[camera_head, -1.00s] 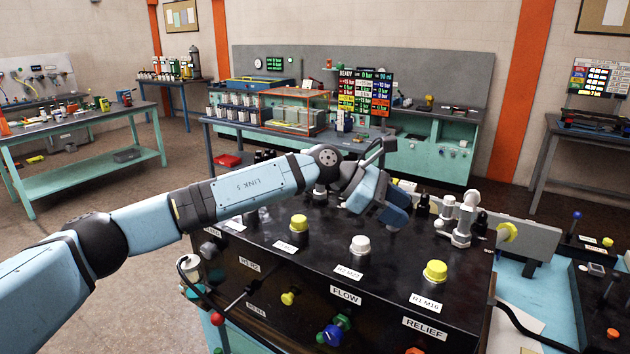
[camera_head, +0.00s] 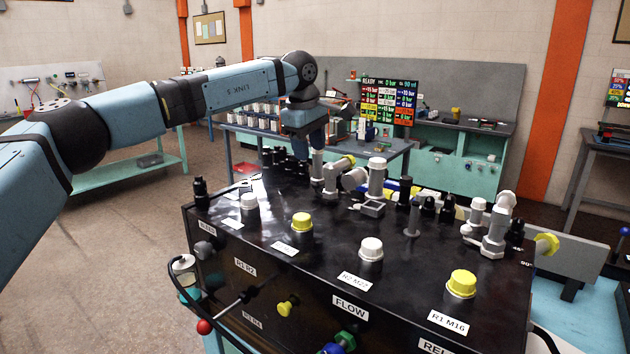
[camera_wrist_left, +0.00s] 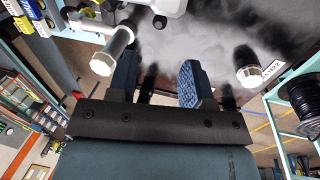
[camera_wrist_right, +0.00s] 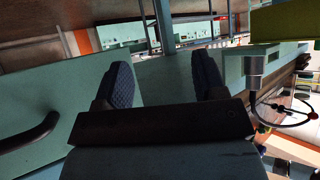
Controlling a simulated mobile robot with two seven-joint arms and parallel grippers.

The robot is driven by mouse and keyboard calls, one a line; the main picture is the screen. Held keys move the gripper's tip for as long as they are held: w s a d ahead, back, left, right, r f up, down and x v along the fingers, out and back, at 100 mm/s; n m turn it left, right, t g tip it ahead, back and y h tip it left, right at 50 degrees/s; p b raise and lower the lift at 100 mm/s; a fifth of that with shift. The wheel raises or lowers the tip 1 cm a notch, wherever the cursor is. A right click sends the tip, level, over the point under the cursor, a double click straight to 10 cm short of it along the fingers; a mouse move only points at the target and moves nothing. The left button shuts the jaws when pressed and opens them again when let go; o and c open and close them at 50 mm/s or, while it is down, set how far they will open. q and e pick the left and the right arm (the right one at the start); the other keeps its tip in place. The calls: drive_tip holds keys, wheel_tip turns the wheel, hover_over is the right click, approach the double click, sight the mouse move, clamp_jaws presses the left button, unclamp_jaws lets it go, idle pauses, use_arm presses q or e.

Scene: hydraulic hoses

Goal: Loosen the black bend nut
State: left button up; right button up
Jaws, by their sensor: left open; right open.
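My left gripper (camera_head: 313,138) points down over the back left of the black panel top (camera_head: 330,235). In the left wrist view its blue fingers (camera_wrist_left: 158,82) are apart, and a black upright fitting (camera_wrist_left: 149,82) shows between them, not gripped. Small black fittings (camera_head: 285,160) stand near it in the head view, and more black ones (camera_head: 428,207) stand at the back right. I cannot tell which is the black bend nut; the gripper partly hides the back row. My right gripper (camera_wrist_right: 160,85) is open and empty, beside teal surfaces.
Grey fittings (camera_head: 376,180) stand close right of the left gripper. White and yellow caps (camera_head: 302,222) line the front of the panel top. A grey bent fitting (camera_head: 494,230) stands at the right. A bench with a status display (camera_head: 388,102) is behind.

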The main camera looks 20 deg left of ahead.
sight(314, 183)
use_arm(q)
drive_tip(key=f, duration=0.3)
drive_tip(key=w+f, duration=0.1)
drive_tip(key=f, duration=0.4)
drive_tip(key=shift+w+d+f+p, duration=0.3)
drive_tip(key=shift+d+p, duration=0.05)
clamp_jaws()
